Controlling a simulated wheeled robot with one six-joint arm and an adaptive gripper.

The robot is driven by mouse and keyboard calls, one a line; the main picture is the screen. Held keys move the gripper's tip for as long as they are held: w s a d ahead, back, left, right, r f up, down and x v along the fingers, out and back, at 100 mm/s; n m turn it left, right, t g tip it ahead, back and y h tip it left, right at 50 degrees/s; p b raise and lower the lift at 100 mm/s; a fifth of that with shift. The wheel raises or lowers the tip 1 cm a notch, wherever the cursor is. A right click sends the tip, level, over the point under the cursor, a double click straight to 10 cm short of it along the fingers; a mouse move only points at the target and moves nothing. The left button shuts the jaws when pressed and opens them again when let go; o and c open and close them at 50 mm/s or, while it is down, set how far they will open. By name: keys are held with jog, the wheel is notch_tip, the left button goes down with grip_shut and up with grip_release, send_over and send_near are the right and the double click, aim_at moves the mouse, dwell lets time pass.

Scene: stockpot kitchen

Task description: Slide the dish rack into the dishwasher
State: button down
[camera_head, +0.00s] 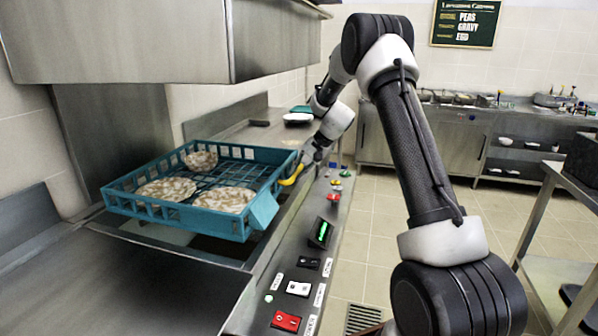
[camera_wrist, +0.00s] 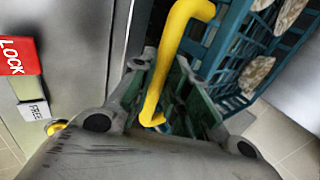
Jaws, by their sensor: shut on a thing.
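The blue-green dish rack (camera_head: 128,208) sits on the steel counter at the left, below the raised steel hood (camera_head: 130,45) of the dishwasher. Several patterned plates or bowls (camera_head: 166,189) lie in it. A yellow handle (camera_head: 291,176) stands at the rack's right side. My gripper (camera_head: 312,160) is at this handle, small and partly hidden in the head view. In the wrist view the yellow handle (camera_wrist: 168,60) runs between my two fingers (camera_wrist: 158,95), which are shut on it. The rack's lattice wall (camera_wrist: 232,45) shows just beyond.
A control strip (camera_head: 318,235) with coloured buttons and a red switch (camera_head: 286,321) runs along the counter's front edge. The red LOCK label (camera_wrist: 17,56) is beside my gripper. A steel table (camera_head: 560,255) stands at the right; tiled floor lies between.

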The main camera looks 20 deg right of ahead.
jog(key=c, duration=1.4)
grip_release()
jog(key=shift+r, duration=0.1)
jog(key=v, duration=1.2)
jog(key=s+d+f+g+h, duration=0.1)
jog(key=s+f+g, duration=0.1)
jog(key=s+f, duration=0.25)
jog(key=shift+s+a+r+n+t+h, duration=0.4)
jog(key=shift+s+r+n+h, duration=1.15)
jog(key=shift+s, duration=5.05)
jog(key=shift+s+a+r+n+t, duration=0.65)
jog(key=shift+s+r, duration=2)
jog(key=shift+s, duration=3.9)
jog(key=shift+s+a+r+n+t+h, duration=0.2)
jog(key=shift+s+r+n+h, duration=1.05)
jog(key=shift+s, duration=5.35)
